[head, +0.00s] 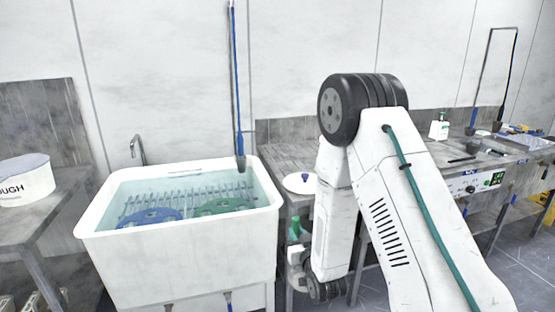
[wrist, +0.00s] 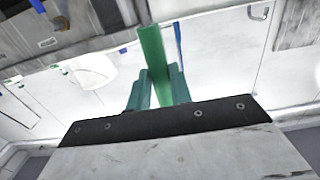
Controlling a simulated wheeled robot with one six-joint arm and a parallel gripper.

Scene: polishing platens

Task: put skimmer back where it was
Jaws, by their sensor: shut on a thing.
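My gripper (wrist: 158,82) is shut on a flat green bar (wrist: 152,52), which looks like the handle of the skimmer. The bar stands between the two teal fingers and sticks out past them; the skimmer's other end is not seen. In the head view my gripper (head: 295,236) hangs low, just right of the sink and beside the bench, partly hidden behind my arm. The skimmer cannot be told apart from the green fingers there.
A white sink (head: 180,248) with water holds a rack (head: 190,192), a blue disc (head: 150,216) and a green disc (head: 222,207). A tub (head: 26,181) stands at left.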

